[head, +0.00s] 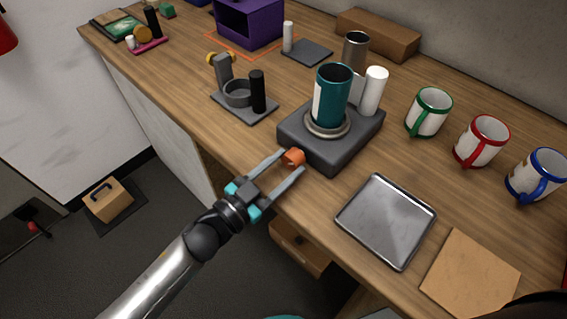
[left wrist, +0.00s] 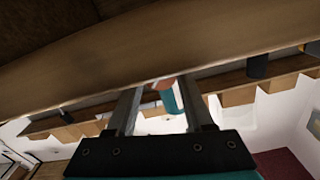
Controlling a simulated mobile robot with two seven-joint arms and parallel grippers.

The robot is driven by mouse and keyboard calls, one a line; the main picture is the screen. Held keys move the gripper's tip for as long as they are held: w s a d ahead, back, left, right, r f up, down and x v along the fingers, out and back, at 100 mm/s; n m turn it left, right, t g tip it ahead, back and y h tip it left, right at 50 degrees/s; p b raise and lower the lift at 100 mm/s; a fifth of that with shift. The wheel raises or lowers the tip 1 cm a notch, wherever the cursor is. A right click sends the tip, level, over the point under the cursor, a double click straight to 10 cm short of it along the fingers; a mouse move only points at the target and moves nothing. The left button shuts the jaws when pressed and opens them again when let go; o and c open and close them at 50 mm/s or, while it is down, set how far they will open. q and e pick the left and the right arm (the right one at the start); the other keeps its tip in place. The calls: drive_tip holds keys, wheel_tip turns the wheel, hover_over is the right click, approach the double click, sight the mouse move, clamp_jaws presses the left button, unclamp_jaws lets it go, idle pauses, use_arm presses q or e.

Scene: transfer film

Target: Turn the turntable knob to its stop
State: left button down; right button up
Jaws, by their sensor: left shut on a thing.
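The turntable (head: 348,150) is a dark grey block with a round silver plate near the table's front edge. A teal mug with a white panel (head: 332,95) stands upright on the plate. The orange turntable knob (head: 294,157) sticks out from the block's front left side. My left gripper (head: 293,163) reaches in from the left, its two fingers on either side of the knob, shut on it. In the left wrist view the orange knob (left wrist: 163,85) shows between the fingertips, with teal behind it. My right gripper is not in view.
A metal tray (head: 386,222) and a brown square board (head: 470,276) lie to the right. Mugs with green (head: 428,113), red (head: 481,142) and blue (head: 536,175) trim stand behind them. A white cylinder (head: 373,90) stands beside the teal mug. A grey fixture (head: 243,105) stands left.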

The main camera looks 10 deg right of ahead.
use_arm(q)
drive_tip(key=m, duration=0.3)
drive_tip(key=shift+m, duration=0.3)
drive_tip(key=shift+c, duration=1.5)
unclamp_jaws()
drive_tip(key=v, duration=1.5)
drive_tip(key=shift+s+p, duration=0.15)
drive_tip(key=shift+p, duration=0.3)
